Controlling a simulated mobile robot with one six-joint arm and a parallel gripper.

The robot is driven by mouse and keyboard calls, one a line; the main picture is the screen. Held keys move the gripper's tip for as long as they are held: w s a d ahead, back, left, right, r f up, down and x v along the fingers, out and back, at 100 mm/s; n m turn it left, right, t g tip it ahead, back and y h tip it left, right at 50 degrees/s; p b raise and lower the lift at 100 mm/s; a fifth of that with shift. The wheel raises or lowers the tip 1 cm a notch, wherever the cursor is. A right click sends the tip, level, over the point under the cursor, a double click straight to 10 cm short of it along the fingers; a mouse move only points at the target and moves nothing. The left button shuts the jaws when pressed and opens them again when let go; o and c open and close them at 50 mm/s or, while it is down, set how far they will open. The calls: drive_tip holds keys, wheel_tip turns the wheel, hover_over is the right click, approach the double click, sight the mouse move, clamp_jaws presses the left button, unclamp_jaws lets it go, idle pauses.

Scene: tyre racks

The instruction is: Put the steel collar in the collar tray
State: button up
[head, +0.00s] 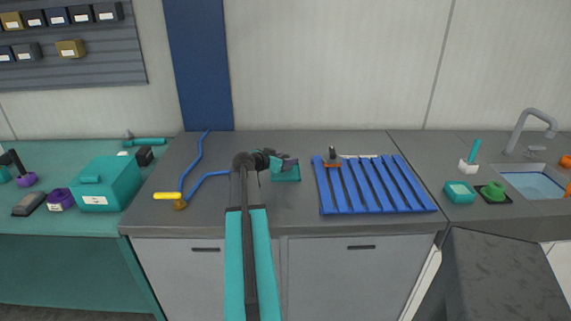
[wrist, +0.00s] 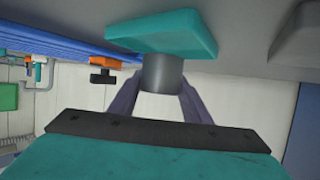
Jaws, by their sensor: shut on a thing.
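The steel collar (wrist: 162,74) is a plain grey cylinder, seen between my gripper's purple fingers in the wrist view. My gripper (wrist: 160,95) is shut on it. It also shows in the head view (head: 289,163), over the counter just left of the blue slatted rack. A small teal tray (head: 287,175), the likely collar tray, lies on the counter under my gripper. In the wrist view, which looks upside down, the teal tray (wrist: 165,32) meets the collar's far end. I cannot tell whether the collar is inside the rim or just above it. In the head view the collar is not clearly distinguishable.
A blue slatted rack (head: 375,186) lies right of the tray, with a dark-and-orange object (head: 332,158) at its back left. A bent blue bar with a yellow grip (head: 167,196) lies to the left. A teal box (head: 107,184) and sink (head: 532,185) are farther off.

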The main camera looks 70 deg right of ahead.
drive_tip(key=shift+f, duration=1.1)
drive_tip(key=shift+f, duration=0.15)
drive_tip(key=o, duration=1.3)
drive_tip(key=shift+r+p, duration=0.25)
drive_tip(key=shift+p, duration=0.05)
drive_tip(key=shift+a, duration=0.35)
drive_tip(key=b+v, duration=0.3)
drive_tip(key=v, duration=0.8)
drive_tip(key=shift+w+a+r, duration=0.1)
drive_tip(key=shift+a, duration=0.05)
